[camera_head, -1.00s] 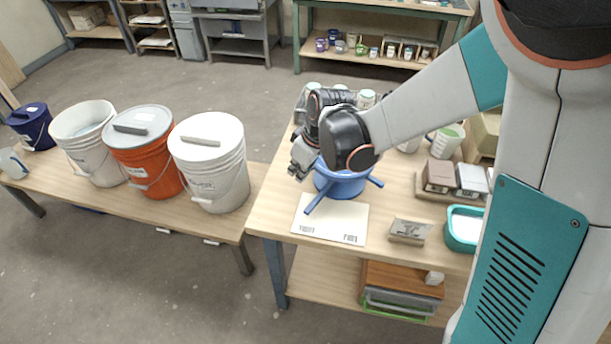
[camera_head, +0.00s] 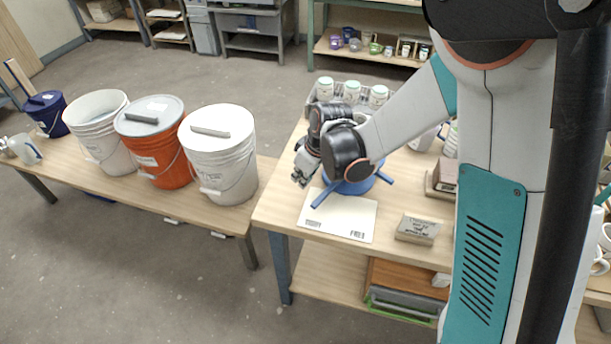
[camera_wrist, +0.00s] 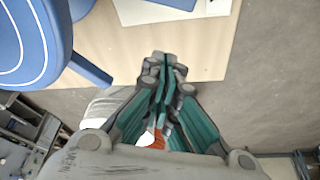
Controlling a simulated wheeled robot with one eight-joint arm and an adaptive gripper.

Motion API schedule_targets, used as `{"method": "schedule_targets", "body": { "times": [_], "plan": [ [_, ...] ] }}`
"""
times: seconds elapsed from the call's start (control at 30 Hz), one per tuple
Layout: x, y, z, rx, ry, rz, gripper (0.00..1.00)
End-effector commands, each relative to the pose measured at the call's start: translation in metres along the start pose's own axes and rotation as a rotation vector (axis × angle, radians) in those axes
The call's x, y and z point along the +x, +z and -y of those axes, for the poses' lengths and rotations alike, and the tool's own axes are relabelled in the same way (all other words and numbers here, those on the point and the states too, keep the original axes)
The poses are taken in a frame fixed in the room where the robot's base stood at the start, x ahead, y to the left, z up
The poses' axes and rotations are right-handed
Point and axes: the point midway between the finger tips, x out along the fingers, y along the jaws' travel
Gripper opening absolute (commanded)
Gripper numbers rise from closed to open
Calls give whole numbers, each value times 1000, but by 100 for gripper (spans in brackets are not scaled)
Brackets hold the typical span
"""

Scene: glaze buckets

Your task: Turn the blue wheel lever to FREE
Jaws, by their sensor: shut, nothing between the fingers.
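The blue wheel (camera_head: 352,187) sits on the right-hand table, partly hidden behind my arm. One lever (camera_head: 325,194) points front-left over a white card (camera_head: 342,220), towards its left label, which is too small to read surely. The right label reads FREE. Another blue arm (camera_head: 385,179) sticks out to the right. My gripper (camera_head: 299,180) is shut and empty, left of the wheel near the table's left edge. In the wrist view, the wheel (camera_wrist: 25,45) and a blue arm (camera_wrist: 90,75) are left of my shut fingertips (camera_wrist: 162,62), apart from them.
White, orange and white lidded or open buckets (camera_head: 220,150) stand on the left bench, beyond a floor gap. A small sign block (camera_head: 418,229) stands right of the card. Jars (camera_head: 350,92) stand behind my arm. The floor in front is clear.

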Motion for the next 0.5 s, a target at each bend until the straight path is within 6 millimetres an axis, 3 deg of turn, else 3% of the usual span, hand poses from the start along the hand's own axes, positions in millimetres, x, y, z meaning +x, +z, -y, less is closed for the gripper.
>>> {"method": "schedule_targets", "body": {
  "times": [0.03, 0.27, 0.5],
  "plan": [
    [13, 0, 0, -1, 0, 0, 0],
    [49, 0, 0, -1, 0, 0, 0],
    [37, 29, 0, 1, 0, 0, 0]
  ]
}}
